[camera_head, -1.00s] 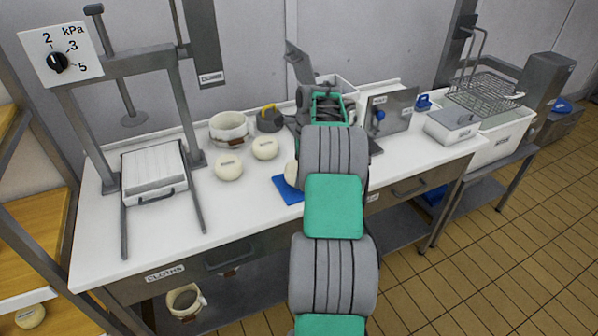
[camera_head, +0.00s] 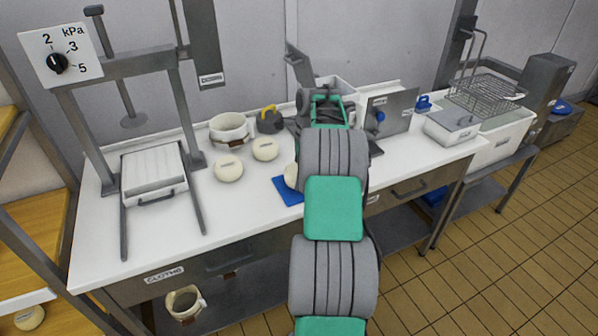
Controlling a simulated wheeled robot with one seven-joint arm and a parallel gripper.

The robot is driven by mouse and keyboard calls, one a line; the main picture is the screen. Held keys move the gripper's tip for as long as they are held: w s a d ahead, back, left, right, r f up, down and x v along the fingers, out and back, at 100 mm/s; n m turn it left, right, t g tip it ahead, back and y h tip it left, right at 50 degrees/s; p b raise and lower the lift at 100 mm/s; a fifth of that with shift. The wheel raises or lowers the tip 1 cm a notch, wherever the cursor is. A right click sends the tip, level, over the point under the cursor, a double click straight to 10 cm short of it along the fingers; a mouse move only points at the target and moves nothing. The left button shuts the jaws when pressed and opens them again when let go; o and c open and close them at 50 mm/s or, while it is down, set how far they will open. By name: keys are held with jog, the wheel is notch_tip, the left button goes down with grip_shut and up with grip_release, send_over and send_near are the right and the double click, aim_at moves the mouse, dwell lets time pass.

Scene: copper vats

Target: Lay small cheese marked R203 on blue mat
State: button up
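The blue mat (camera_head: 288,195) lies near the front edge of the white table, partly hidden behind my arm. A small pale cheese (camera_head: 290,175) shows at the left edge of my arm, over or on the mat; whether it touches the mat cannot be told. Two more small cheeses, one at the left (camera_head: 228,169) and one farther back (camera_head: 265,149), stand on the table left of the mat. Their labels are too small to read. My gripper is hidden behind my own arm, which reaches over the table, so its fingers do not show.
A press with a slatted tray (camera_head: 153,172) stands at the left. A white mould (camera_head: 229,130) and a dark weight with a yellow handle (camera_head: 270,119) are at the back. A steel upright panel (camera_head: 391,112) and grey box (camera_head: 453,125) stand to the right.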

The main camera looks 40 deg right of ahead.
jog(key=shift+f, duration=0.6)
dwell(0.3)
jog(key=o, duration=1.9)
notch_tip(320, 180, up, 7)
jog(key=p, duration=0.9)
jog(key=shift+r, duration=0.1)
